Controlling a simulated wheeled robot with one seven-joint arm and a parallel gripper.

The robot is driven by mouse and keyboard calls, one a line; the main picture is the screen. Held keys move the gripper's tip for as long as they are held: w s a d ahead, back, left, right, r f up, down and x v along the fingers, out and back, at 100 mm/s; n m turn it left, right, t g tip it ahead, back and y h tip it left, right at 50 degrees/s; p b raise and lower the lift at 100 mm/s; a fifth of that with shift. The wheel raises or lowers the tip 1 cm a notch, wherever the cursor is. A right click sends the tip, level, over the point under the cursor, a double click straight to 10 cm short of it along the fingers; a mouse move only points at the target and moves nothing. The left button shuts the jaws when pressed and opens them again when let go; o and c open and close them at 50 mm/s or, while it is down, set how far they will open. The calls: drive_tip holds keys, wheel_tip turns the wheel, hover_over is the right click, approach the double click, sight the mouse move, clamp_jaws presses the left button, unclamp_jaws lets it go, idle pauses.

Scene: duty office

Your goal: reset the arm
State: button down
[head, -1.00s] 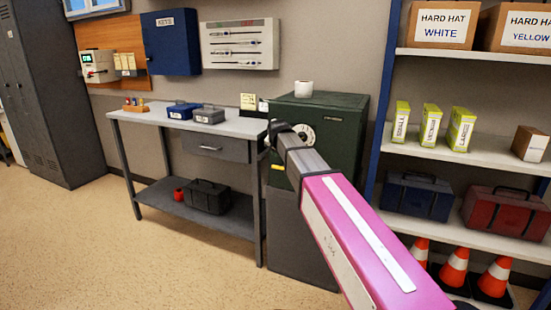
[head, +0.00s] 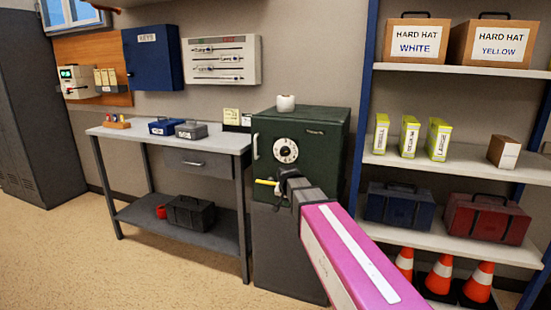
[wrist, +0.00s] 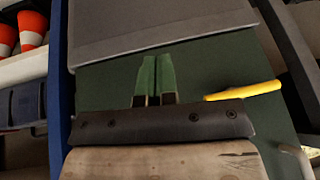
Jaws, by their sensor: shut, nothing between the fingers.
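My gripper (head: 287,181) is in front of the dark green safe (head: 328,140), below its round dial (head: 286,150). In the wrist view, its two narrow fingers (wrist: 156,80) are together and empty, with the green safe front (wrist: 110,88) behind them. A yellow bar (head: 266,183) juts out at the safe front, left of my gripper. The bar also shows right of the fingers in the wrist view (wrist: 243,90), apart from them. In the head view, my wrist hides the fingertips.
A white roll (head: 286,103) stands on the safe. A workbench (head: 215,142) with small boxes is to the left. A shelf unit (head: 470,161) with cartons, toolboxes and traffic cones (head: 438,272) is to the right. Open floor (head: 120,275) lies before the bench.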

drive_tip(key=s+d+f+n+g, duration=0.1)
drive_tip(key=s+d+f+g, duration=0.1)
drive_tip(key=s+d+f, duration=0.5)
drive_tip(key=s+d+f+n+g, duration=0.2)
drive_tip(key=s+d+f, duration=0.6)
drive_tip(key=s, duration=0.6)
drive_tip(key=shift+s+f+g, duration=0.3)
drive_tip(key=shift+f+g, duration=0.2)
drive_tip(key=shift+f, duration=0.4)
